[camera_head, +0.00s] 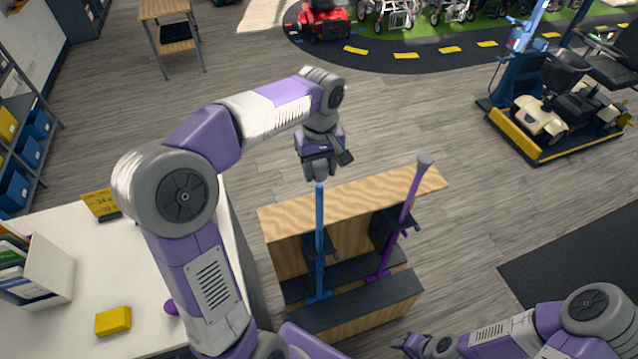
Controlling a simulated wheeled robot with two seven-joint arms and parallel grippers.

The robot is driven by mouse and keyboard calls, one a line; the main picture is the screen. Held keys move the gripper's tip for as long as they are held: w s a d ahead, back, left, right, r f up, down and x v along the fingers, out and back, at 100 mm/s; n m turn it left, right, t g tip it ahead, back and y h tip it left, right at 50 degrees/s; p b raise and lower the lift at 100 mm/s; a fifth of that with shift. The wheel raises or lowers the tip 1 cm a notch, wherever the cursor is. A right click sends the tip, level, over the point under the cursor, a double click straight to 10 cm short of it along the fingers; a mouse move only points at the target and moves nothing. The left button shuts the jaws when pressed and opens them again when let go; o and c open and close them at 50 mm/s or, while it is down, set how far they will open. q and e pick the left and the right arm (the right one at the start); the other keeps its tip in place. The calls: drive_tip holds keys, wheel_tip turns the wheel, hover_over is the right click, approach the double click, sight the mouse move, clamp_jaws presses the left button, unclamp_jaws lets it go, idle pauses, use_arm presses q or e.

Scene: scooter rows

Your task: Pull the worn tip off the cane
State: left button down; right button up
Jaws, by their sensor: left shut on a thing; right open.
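A blue cane (319,235) stands upright in a wooden stand (284,212), with its handle end down. My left gripper (319,174) is above the stand and shut on the top end of the blue cane. The fingers hide that end, so I cannot make out the worn tip or whether it still sits on the shaft. A purple cane (408,198) leans to the right in the same stand, and a grey tip (425,161) shows on its upper end. My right gripper (408,343) is open and empty near the bottom edge, in front of the stand.
A white counter (75,250) at left holds a yellow block (113,321), a yellow sign (101,205) and a book holder (40,275). A scooter (548,115) stands on a yellow-edged lift at right. The floor behind the stand is clear.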

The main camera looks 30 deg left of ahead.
sight(320, 165)
idle(0.3)
use_arm(q)
drive_tip(key=shift+r+p, duration=0.3)
drive_tip(key=shift+r, duration=2.25)
